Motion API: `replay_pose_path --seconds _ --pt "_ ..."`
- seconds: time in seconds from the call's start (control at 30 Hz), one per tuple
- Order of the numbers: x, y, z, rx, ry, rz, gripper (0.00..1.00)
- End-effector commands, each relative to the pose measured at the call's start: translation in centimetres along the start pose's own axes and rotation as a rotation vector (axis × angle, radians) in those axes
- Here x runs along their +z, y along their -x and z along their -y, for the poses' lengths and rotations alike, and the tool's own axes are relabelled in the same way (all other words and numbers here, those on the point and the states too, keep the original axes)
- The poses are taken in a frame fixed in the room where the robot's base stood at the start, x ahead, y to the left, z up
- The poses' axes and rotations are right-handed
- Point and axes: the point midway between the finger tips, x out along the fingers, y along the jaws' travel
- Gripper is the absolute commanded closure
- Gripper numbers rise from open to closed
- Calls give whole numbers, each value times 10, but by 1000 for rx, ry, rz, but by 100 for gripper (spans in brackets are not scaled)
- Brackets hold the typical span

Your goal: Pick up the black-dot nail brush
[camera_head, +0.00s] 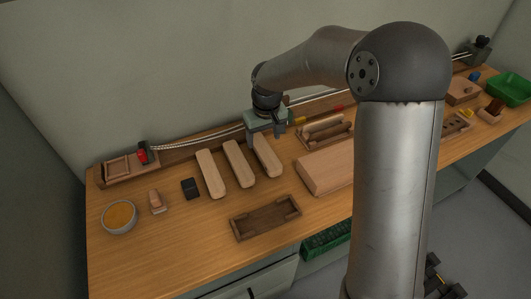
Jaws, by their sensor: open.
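Three long, rounded wooden brush bodies lie side by side left of the middle of the bench: a left one (211,176), a middle one (238,165) and a right one (268,158). A small wooden piece (156,202) sits further left. No black dot is clear at this size, so I cannot tell which piece is the black-dot nail brush. My gripper (265,143) points down at the far end of the right wooden body, fingers apart, and partly hides that end. I cannot tell whether it touches the wood.
A black block (190,188) and a bowl of orange material (120,216) are at the left. A dark wooden tray (265,220) lies in front. A large wooden block (325,174) and a rack of rods (323,131) are to the right. My arm hides part of the bench.

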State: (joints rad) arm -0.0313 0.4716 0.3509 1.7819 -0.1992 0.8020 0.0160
Motion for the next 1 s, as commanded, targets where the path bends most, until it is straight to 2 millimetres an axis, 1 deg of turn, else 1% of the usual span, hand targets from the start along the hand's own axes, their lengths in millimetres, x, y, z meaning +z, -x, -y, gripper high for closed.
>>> replay_pose_path --seconds 0.03,0.1,0.37,0.53,0.63,0.73,0.93,0.97,1.0 --pt "1 -10 1 -2 1 4 33" --pt "0 -19 0 -1 1 3 33" --pt "0 -37 -2 -1 0 2 33" --pt "-3 -62 -8 -2 -1 4 33" --pt "-3 -76 -8 0 0 2 33" --pt "-3 -81 -8 0 0 1 33" --pt "-3 -82 -8 0 0 -1 33" --pt "-3 -82 -8 0 0 -1 36" --pt "-3 -82 -8 0 0 -1 47"
